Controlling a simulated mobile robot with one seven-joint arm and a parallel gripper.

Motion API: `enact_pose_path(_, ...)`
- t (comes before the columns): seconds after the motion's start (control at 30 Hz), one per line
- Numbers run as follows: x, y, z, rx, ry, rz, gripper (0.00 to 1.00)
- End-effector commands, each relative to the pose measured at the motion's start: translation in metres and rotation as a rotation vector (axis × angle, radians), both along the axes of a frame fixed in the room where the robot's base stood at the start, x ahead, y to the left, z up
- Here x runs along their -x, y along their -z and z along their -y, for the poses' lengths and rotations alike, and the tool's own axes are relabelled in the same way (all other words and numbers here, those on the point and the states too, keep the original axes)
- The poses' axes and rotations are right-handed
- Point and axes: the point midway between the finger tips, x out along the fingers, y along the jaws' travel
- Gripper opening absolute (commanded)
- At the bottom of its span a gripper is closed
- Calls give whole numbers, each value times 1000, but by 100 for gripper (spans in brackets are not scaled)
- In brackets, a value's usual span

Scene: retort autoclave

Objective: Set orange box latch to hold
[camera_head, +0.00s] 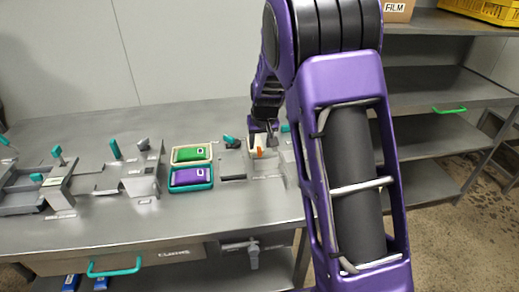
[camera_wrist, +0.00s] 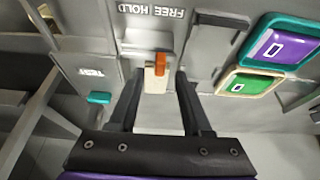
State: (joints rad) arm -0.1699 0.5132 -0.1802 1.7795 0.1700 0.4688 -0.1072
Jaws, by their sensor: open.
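The orange latch (camera_wrist: 160,64) stands up from a pale cream block in a slot of a grey metal fixture (camera_wrist: 135,40). Upside-down FREE and HOLD lettering is on the fixture above it in the wrist view; I cannot tell which word the latch sits at. My gripper (camera_wrist: 161,80) is open, its two dark fingers on either side of the latch and cream block, with no clear contact. In the head view the latch (camera_head: 260,151) is a small orange spot just below my gripper (camera_head: 262,138), partly hidden by it.
A green box (camera_head: 192,154) and a purple box (camera_head: 191,178) in trays are left of the fixture. Teal-handled fixtures (camera_head: 115,150) stand farther left on the steel table (camera_head: 130,232). A TEST-marked panel (camera_wrist: 90,73) with a teal lever (camera_wrist: 98,98) is close beside my gripper.

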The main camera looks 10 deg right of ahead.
Motion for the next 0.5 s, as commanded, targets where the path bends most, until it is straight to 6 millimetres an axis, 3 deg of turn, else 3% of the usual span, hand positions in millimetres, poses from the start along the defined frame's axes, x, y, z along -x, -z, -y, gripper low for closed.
enact_pose_path(0.2, -11, 26, 0, 0, 1, 0, 49)
enact_pose_path(0.5, -13, 31, 0, 0, 1, 1, 49)
